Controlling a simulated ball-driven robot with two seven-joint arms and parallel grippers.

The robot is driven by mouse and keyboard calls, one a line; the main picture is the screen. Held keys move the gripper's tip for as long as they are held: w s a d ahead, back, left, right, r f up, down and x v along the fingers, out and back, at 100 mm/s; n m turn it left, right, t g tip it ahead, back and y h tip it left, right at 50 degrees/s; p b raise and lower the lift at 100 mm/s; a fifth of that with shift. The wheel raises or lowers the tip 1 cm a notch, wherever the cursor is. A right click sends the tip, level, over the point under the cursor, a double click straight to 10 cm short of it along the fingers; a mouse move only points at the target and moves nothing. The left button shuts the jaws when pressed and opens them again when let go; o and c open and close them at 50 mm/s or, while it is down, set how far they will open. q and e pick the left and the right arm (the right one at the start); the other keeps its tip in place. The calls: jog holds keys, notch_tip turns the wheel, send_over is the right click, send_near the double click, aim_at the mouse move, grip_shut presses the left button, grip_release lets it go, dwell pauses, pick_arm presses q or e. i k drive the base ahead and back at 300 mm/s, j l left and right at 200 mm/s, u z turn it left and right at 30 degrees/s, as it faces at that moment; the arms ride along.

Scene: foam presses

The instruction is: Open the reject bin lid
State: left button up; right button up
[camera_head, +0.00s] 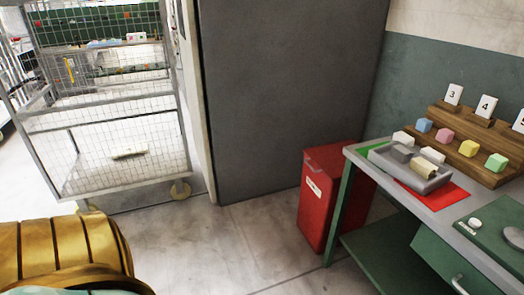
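The red reject bin (320,215) stands on the floor against the grey wall panel, just left of the workbench. A small white label is on its front; the writing is too small to read. Its red lid (330,157) lies flat on top and looks closed. The bench corner and leg hide part of the bin's right side. Neither of my grippers shows in the view.
A workbench (480,258) on the right holds a grey tray (425,184) with foam blocks and a wooden stepped rack (468,152) with coloured blocks and number cards. A wire cage trolley (105,110) stands at left. The floor before the bin is clear.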

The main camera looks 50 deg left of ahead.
aim_at(329, 158)
jog(key=u, duration=1.1)
jog(key=i+j+z, duration=0.15)
jog(key=i, duration=0.4)
